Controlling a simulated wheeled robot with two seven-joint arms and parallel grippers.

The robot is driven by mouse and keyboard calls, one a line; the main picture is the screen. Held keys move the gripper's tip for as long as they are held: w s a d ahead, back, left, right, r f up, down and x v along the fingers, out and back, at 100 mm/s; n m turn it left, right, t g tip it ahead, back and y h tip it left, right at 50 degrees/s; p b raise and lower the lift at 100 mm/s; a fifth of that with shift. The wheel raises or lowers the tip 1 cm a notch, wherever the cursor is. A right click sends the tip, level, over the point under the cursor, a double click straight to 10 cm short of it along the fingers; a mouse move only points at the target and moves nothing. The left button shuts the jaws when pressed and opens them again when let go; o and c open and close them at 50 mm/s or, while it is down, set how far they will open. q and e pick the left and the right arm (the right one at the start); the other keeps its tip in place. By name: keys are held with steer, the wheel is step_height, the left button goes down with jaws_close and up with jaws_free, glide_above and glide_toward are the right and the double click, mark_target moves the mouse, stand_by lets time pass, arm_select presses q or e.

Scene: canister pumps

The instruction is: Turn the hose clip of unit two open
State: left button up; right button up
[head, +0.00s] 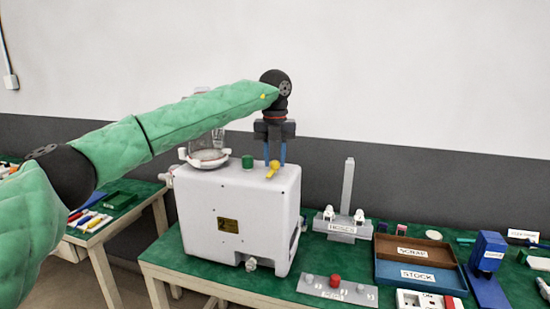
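The white pump unit (205,205) stands on the green-topped bench. A yellow label (228,225) on its front seems to read 2. A small yellow clip (272,170) sits on the right part of its top, its lever slanting down toward the front left. My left gripper (275,162) points straight down over that spot. Its two blue fingers are apart, one on each side of the clip's upper end. I cannot tell whether they touch it. Any hose at the clip is hidden. My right gripper is out of view.
A clear jar (208,148) and a green cap (248,161) are on the unit's top, left of the fingers. A HOSES stand (342,226) with a tall post is to the right. A panel with a red button (335,281), SCRAP tray (412,245) and STOCK tray (420,284) lie further right.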

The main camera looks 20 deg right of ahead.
mark_target(275, 161)
arm_select(q)
steer(key=shift+o, duration=1.4)
steer(key=shift+r, duration=0.5)
steer(key=shift+r+b, duration=0.6)
steer(key=shift+r, duration=2.75)
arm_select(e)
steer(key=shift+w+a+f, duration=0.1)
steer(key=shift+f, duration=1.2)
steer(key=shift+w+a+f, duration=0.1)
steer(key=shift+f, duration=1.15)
